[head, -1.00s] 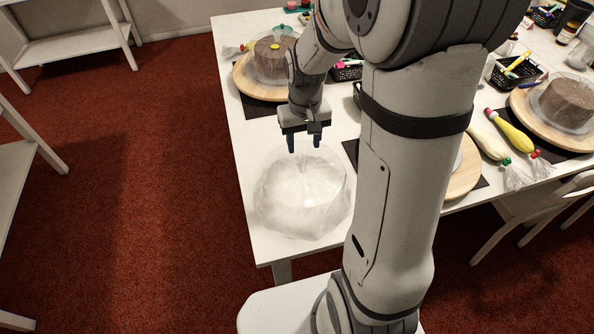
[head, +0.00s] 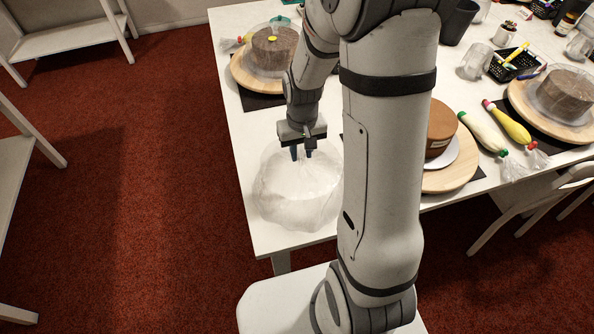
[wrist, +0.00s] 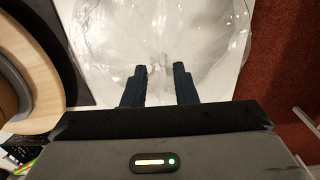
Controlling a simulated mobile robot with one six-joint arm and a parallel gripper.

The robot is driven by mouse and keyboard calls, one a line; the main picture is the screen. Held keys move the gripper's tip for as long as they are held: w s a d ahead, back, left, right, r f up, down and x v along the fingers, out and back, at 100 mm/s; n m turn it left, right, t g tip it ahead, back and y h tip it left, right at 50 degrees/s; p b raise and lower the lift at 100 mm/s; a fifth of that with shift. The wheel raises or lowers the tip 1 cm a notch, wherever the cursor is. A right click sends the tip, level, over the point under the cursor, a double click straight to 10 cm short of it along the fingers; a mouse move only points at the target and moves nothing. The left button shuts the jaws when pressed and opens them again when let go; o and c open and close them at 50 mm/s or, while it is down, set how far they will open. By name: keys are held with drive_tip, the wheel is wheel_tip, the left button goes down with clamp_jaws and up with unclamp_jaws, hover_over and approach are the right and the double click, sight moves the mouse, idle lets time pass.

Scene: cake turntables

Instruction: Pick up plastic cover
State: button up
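The clear, crinkled plastic cover (head: 298,192) is a domed, see-through bag on the near left corner of the white table. It also fills the upper middle of the wrist view (wrist: 160,30). My gripper (head: 301,153) points down at the top of the cover. In the wrist view its two dark fingers (wrist: 158,72) stand apart with a gap between them. A bunched bit of clear film shows in line with that gap. I cannot tell whether the fingertips touch the film.
A wooden turntable with a covered brown cake (head: 274,50) stands behind. Another turntable (head: 452,181) with a brown cake (head: 440,128) is to the right, partly behind my arm. Piping bags (head: 507,122) lie farther right. Red carpet (head: 150,180) is open left of the table (head: 270,238).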

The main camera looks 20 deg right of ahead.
clamp_jaws()
